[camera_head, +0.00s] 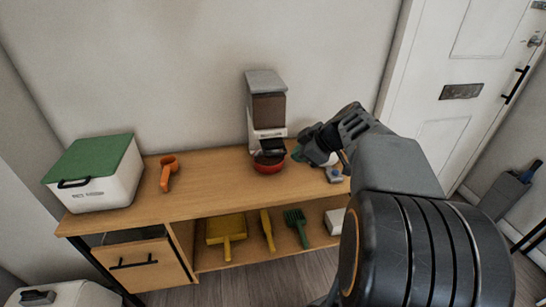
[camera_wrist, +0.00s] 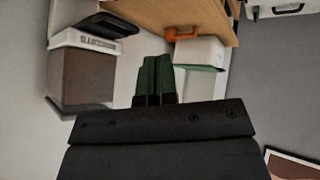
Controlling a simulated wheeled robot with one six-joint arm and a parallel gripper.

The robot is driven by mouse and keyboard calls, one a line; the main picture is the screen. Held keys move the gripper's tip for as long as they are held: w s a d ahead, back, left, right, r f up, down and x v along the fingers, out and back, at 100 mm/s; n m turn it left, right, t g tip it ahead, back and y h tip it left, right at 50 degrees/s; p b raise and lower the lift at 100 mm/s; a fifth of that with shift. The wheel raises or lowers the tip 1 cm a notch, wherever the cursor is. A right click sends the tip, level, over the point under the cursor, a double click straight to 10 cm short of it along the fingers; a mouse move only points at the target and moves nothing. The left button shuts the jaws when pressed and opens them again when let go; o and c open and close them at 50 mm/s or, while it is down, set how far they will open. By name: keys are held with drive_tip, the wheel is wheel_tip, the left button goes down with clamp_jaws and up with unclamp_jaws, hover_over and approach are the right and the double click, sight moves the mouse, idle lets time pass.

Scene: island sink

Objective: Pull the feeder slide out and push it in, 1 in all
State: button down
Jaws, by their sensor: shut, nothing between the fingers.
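The feeder (camera_head: 268,108) stands upright on the wooden table against the wall, with a grey lid, a brown-filled clear hopper and a white lower body. Its black slide (camera_head: 271,146) sticks out at the front above a red bowl (camera_head: 269,167). In the wrist view the feeder (camera_wrist: 85,75) is at the left, turned over, with the black slide (camera_wrist: 108,24) at its upper end. My gripper (camera_head: 297,152) is just right of the feeder, apart from it. Its green fingers (camera_wrist: 154,78) are shut together and empty.
A white box with a green lid (camera_head: 95,157) and an orange scoop (camera_head: 168,173) stand on the table's left side. Small items (camera_head: 334,174) lie under my arm at the right. The tabletop between scoop and bowl is clear.

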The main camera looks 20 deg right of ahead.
drive_tip(key=w+a+f+n+p, duration=0.1)
drive_tip(key=w+f+n, duration=0.2)
drive_tip(key=w+f, duration=0.4)
drive_tip(key=shift+w+a+f+n+h, duration=0.2)
drive_tip(key=shift+w+n+h, duration=0.1)
drive_tip(key=shift+w, duration=1)
